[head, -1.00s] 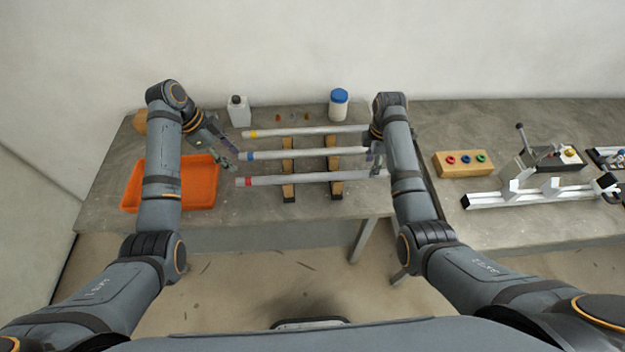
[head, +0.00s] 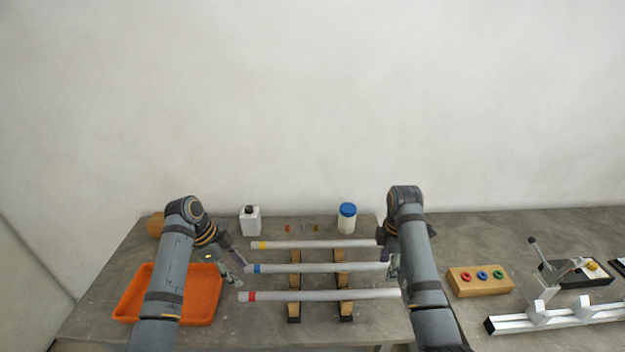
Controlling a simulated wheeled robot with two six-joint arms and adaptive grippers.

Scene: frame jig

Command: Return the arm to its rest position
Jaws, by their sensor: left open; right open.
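My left gripper (head: 234,268) is open and empty, just left of the banded ends of three grey tubes, beside the orange tray. My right gripper (head: 390,262) is open near the right ends of the tubes; my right arm hides part of it, and I cannot tell whether it touches a tube. The yellow-banded tube (head: 315,244), the blue-banded tube (head: 315,267) and the red-banded tube (head: 320,296) lie side by side across two wooden supports (head: 294,311).
An orange tray (head: 207,316) lies at the left, partly behind my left arm. A white bottle (head: 250,222) and a blue-lidded jar (head: 347,219) stand at the back. On the right are a wooden block with coloured rings (head: 480,282) and a metal rail jig (head: 560,317).

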